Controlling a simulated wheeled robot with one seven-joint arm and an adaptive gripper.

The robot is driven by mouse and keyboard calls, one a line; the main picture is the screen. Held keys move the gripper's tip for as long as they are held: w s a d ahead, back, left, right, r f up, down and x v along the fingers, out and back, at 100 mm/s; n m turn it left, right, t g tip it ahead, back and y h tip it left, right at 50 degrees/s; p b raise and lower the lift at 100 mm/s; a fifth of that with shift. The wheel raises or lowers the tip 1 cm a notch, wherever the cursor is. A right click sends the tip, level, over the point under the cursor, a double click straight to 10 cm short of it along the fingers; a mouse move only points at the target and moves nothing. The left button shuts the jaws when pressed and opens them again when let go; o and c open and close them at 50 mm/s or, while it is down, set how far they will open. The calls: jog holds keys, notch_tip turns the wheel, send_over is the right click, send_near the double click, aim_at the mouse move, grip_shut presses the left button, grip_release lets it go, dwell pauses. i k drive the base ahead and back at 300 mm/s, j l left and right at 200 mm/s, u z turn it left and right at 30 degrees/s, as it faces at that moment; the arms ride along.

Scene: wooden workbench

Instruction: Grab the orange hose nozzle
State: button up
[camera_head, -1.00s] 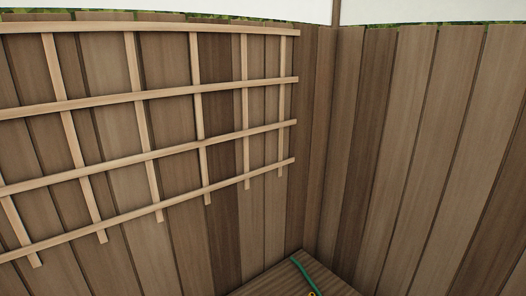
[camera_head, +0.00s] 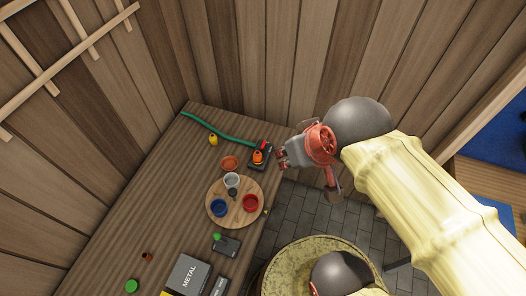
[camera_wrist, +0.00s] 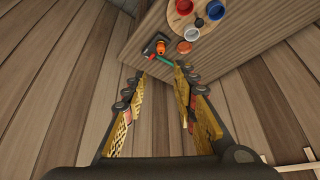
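The orange hose nozzle (camera_head: 258,157) sits on a small dark block at the back right of the wooden bench (camera_head: 150,180). A green hose (camera_head: 215,129) runs from the back edge of the bench to near it. My gripper (camera_head: 281,159) is just right of the nozzle in the head view, past the bench edge. In the wrist view, my gripper (camera_wrist: 164,74) has its two fingers apart with nothing held. The orange nozzle (camera_wrist: 161,47) shows beyond the fingertips, roughly in line with the gap. A short piece of green hose shows near the tips.
A round wooden board (camera_head: 234,218) holds a blue bowl (camera_head: 219,207), a red bowl (camera_head: 250,203) and a grey cup (camera_head: 232,182). An orange dish (camera_head: 230,162) lies left of the nozzle. Plank fences stand behind and left. A round yellowish table is front right.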

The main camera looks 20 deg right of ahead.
aim_at(258, 156)
jog(key=k+j+z, duration=0.1)
jog(key=k+z, duration=0.55)
jog(key=i+j, duration=0.05)
jog(key=i, duration=0.05)
